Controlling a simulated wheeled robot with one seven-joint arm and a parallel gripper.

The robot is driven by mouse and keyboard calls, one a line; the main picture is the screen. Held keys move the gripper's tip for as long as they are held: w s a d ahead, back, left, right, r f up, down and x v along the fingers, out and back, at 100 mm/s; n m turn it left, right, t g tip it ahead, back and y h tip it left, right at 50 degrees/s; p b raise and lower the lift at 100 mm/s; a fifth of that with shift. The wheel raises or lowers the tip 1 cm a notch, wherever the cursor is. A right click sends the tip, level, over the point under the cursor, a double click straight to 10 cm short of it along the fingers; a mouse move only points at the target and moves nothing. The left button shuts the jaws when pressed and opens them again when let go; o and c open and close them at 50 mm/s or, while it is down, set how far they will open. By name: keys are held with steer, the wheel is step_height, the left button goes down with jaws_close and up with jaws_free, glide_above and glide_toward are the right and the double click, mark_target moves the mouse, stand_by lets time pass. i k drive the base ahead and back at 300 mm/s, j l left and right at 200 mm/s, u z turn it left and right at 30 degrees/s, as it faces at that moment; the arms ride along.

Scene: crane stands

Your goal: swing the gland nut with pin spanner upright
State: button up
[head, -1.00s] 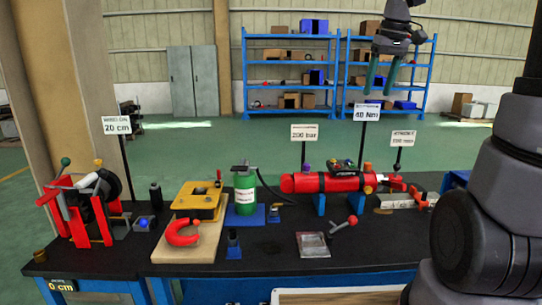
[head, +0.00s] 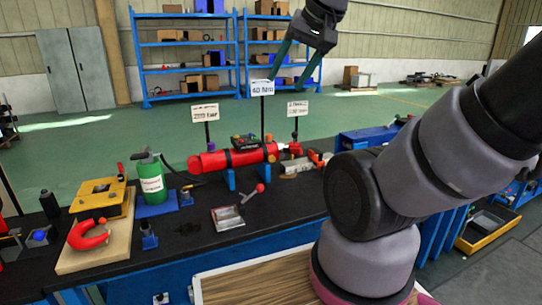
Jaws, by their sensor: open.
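A red hydraulic cylinder (head: 232,157) lies level on blue supports on the black bench top. Which part is the gland nut is too small to tell; the cylinder's right end shows red and metal fittings (head: 290,150). A grey lever with a red ball end (head: 254,193) stands tilted up to the right, just in front of the cylinder; I cannot tell whether it is the pin spanner. My gripper (head: 292,74) is open and empty, fingers pointing down, raised high above the bench and apart from everything on it.
Sign cards on posts, including a 40 Nm card (head: 262,87), rise behind the cylinder. A small tray (head: 227,217) lies in front. My arm covers the bench's right side.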

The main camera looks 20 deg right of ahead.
mark_target(286, 151)
steer(key=k+z, duration=0.2)
steer(key=k, duration=0.4)
steer(key=k+l+z, duration=0.2)
steer(key=k, duration=0.4)
steer(key=i+j, duration=0.1)
steer(key=i, duration=0.25)
steer(key=i+j+z, duration=0.1)
steer(key=i, duration=0.3)
